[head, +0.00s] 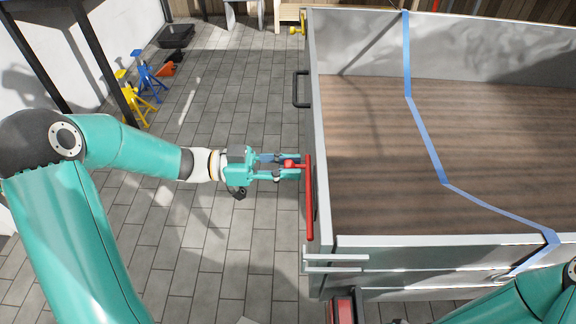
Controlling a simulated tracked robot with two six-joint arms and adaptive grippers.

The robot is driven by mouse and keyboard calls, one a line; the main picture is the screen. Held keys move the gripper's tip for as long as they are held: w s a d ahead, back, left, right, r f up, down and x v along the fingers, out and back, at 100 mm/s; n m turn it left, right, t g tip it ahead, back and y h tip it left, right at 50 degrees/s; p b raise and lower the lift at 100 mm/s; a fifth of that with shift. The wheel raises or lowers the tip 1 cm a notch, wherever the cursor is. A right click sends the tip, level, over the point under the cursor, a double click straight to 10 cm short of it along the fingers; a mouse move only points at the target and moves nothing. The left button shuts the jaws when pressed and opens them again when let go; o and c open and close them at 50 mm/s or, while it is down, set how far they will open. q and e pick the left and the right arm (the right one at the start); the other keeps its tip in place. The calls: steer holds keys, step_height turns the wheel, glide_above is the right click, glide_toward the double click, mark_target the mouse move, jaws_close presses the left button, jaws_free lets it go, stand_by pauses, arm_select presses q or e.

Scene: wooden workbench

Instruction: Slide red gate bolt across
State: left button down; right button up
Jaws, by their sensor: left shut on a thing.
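The red gate bolt (309,208) is a long thin red bar on the left face of a grey trailer-like box. A short red knob (289,164) sticks out to the left near its upper part. My left gripper (298,165) reaches in from the left and is shut on the red bolt at this knob. The fingers partly hide the knob. My right arm shows only at the lower right corner, and its gripper is out of the frame.
The grey box (313,100) has a brown floor and a blue strap (424,142) across it. A black handle (301,89) sits above the bolt. Blue (147,80) and yellow (130,98) stands and a black tray (175,36) lie far left. The tiled floor left of the box is mostly clear.

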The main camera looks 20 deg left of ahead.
arm_select(q)
steer(key=c, duration=0.9)
jaws_free()
steer(key=shift+s, duration=0.1)
steer(key=v, duration=1.2)
